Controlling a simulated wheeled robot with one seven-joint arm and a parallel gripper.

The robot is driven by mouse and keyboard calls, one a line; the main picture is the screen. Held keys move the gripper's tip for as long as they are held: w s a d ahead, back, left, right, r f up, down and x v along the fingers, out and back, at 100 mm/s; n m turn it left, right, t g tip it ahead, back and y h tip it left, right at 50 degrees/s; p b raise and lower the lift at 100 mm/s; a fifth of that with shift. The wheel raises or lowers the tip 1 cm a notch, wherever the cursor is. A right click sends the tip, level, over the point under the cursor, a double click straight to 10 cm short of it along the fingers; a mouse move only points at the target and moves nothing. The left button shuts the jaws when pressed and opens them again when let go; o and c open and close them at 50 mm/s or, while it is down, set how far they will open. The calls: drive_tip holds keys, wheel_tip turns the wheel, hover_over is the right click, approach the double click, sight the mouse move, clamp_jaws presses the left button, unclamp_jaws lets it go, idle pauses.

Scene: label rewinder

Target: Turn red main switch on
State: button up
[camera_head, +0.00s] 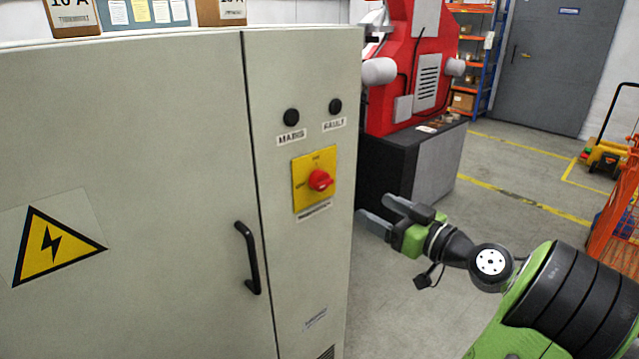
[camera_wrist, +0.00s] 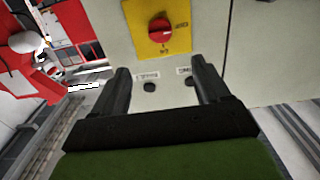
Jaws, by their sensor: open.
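The red main switch (camera_head: 319,181) is a rotary knob on a yellow plate (camera_head: 301,201) on the front of a grey electrical cabinet (camera_head: 130,140). In the head view my gripper (camera_head: 372,212) is to the right of the switch and a little lower, apart from it, its fingers pointing left. In the wrist view the red switch (camera_wrist: 160,30) is at the top centre, beyond the open fingertips, with nothing between the fingers. The wrist view is rolled, with the plate above the two black indicators. The knob's exact setting is too small to read.
Black indicators labelled MAINS (camera_head: 291,117) and FAULT (camera_head: 335,106) sit above the switch. A black door handle (camera_head: 249,258) sticks out at lower left of it. A red machine (camera_head: 418,65) on a dark base stands behind. Open floor lies right of the cabinet.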

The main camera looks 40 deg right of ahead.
sight(327, 184)
drive_tip(key=w, duration=1.5)
drive_tip(key=shift+a+p, duration=0.25)
drive_tip(key=shift+p, duration=0.15)
drive_tip(key=c, duration=1)
drive_tip(key=shift+c, duration=0.2)
